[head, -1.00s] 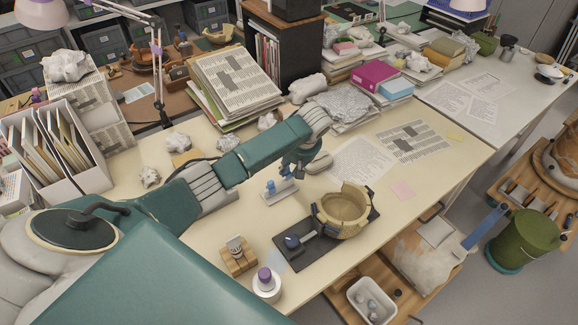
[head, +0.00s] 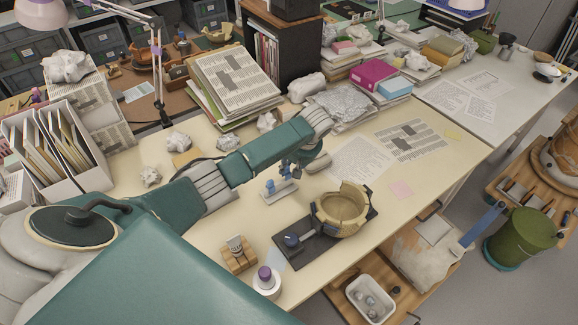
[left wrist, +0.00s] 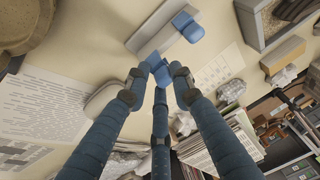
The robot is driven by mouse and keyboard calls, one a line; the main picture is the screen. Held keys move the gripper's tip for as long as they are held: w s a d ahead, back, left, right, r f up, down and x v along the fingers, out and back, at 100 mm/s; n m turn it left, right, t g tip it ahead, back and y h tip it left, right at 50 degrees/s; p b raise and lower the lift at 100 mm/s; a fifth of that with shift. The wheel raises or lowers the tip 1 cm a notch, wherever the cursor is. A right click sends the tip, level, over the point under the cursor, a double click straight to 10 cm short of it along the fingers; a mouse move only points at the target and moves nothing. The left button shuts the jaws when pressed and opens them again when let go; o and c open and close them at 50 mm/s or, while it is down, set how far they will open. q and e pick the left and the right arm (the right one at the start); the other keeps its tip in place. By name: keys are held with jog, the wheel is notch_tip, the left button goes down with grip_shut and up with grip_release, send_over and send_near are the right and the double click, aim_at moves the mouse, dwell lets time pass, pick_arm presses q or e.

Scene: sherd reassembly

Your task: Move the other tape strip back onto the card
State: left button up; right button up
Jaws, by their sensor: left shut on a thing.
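The card is a pale grey strip (left wrist: 152,40) on the table in the left wrist view; it also shows in the head view (head: 275,196). One blue tape strip (left wrist: 187,25) sits on it near one end. My left gripper (left wrist: 158,76) is shut on another blue tape strip (left wrist: 156,61). The held strip is close beside the card in the left wrist view; I cannot tell whether it touches. In the head view my left gripper (head: 287,169) is just above and behind the card. My right gripper is not in view.
A tan pottery vessel (head: 341,212) stands on a dark mat (head: 301,255) to the right and nearer. A wooden block (head: 239,258) and a white jar with a purple top (head: 265,284) stand near the front edge. Printed sheets (head: 360,160) lie to the right.

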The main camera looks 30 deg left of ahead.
aim_at(289, 174)
pick_arm(q)
jog(key=shift+p, duration=0.35)
dwell(0.3)
jog(key=shift+f+m, duration=0.3)
jog(key=shift+f, duration=1.2)
dwell(2.0)
jog(key=o, duration=0.8)
jog(key=shift+c, duration=0.2)
jog(key=v, duration=1.2)
